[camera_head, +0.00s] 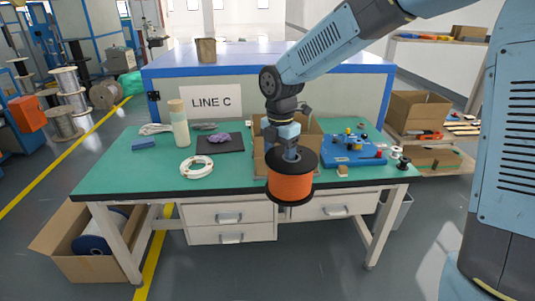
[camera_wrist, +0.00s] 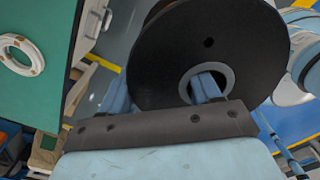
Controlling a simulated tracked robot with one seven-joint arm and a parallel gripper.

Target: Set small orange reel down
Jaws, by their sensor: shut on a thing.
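The small orange reel (camera_head: 290,186) has black flanges and hangs upright from my gripper (camera_head: 290,152), in front of the table's near edge in the head view. My gripper is shut on it at the top, with its fingers in the hub hole. In the wrist view the reel's black flange (camera_wrist: 170,55) fills the middle, and my fingers (camera_wrist: 207,88) enter the pale hub ring. The reel's underside and its orange winding are hidden in the wrist view.
The green table (camera_head: 135,172) carries a white cable coil (camera_head: 197,166), a pale bottle (camera_head: 179,124), a dark mat (camera_head: 230,144), a cardboard box (camera_head: 258,155) behind the reel and a blue fixture (camera_head: 350,150). Bare green surface shows at left. A floor box (camera_head: 75,265) stands lower left.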

